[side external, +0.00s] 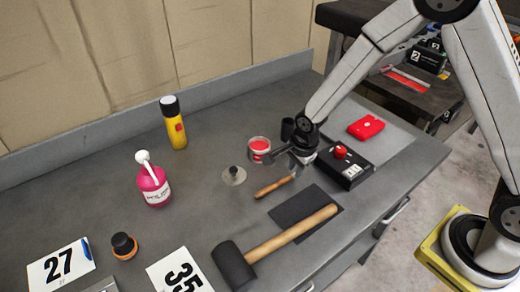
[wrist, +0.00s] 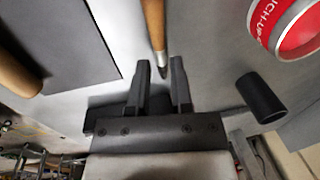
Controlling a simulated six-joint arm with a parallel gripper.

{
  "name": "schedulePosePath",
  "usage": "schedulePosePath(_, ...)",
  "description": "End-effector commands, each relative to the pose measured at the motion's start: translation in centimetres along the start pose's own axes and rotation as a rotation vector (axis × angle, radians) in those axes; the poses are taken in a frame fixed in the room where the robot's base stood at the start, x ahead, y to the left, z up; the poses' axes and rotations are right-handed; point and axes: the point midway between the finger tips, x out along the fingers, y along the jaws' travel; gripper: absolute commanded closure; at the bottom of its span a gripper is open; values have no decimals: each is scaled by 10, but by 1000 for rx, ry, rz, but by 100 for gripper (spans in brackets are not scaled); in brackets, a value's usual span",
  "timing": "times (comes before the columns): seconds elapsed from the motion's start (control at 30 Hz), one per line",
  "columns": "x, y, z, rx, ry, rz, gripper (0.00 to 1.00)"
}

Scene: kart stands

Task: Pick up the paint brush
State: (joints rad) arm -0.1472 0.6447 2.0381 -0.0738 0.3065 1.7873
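The paint brush (side external: 272,188) lies on the grey bench, its orange-brown wooden handle pointing toward the front left and its other end under my gripper (side external: 290,158). In the wrist view, the brush (wrist: 154,25) runs down from the top edge, and its narrow dark end appears between my gripper's fingertips (wrist: 160,66). The two fingers are spread apart, with a gap on each side of the brush, so my gripper is open and empty. The height of the fingers above the brush is hard to tell.
A red-and-white can (side external: 259,146) and a black cylinder (side external: 287,128) stand close to my gripper. A black box with a red button (side external: 345,168) is on its right. A mallet (side external: 275,247) lies in front, across a dark pad (side external: 300,203).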

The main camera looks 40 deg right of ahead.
Motion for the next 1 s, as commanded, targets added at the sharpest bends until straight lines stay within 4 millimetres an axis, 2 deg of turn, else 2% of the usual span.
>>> schedulePosePath(0.23,17,0,0,0,-1,0,73)
schedulePosePath(0.77,18,0,0,-1,-1,0,73)
schedulePosePath(0.8,18,0,0,-1,-1,0,76)
schedulePosePath(0.87,18,0,0,-1,-1,0,95)
schedulePosePath(0.9,18,0,0,-1,-1,0,100)
schedulePosePath(1.0,18,0,0,-1,-1,0,100)
